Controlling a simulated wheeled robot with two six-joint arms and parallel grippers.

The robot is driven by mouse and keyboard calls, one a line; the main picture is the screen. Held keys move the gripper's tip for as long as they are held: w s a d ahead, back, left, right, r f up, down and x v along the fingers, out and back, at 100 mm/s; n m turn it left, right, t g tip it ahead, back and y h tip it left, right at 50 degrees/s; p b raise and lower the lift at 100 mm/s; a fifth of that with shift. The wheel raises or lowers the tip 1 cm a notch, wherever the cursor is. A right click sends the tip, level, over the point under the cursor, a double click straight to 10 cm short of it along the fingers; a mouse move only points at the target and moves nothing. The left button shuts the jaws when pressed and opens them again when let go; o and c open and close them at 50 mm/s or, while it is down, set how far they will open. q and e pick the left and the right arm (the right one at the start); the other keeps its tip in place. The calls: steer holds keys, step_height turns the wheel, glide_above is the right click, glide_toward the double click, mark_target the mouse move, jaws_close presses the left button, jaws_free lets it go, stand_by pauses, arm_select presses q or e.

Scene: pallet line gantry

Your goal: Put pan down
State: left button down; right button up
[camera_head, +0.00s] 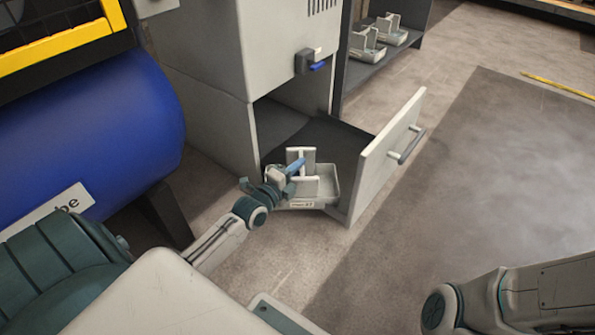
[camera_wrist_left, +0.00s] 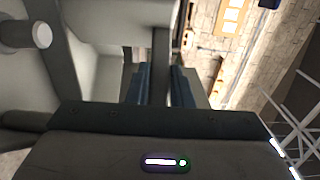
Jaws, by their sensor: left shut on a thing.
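The pan (camera_head: 329,182) is a pale grey, shallow tray with an upright plate-like part. It is at the open drawer (camera_head: 385,160), over the drawer's near left part. Whether it rests on the drawer floor or hangs just above it I cannot tell. My left gripper (camera_head: 291,168) is shut on the pan's upright part, at its left side. In the left wrist view the two dark fingers (camera_wrist_left: 161,86) close on a thin grey plate of the pan. The fingers hide part of the pan. My right gripper is out of view; only my right arm shows at the lower right.
Similar pans (camera_head: 367,45) sit on a low shelf at the back. A blue tank (camera_head: 95,130) is at the left. The floor right of the drawer is clear.

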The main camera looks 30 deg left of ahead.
arm_select(q)
steer(key=shift+f, duration=0.15)
steer(key=c, duration=1.3)
jaws_free()
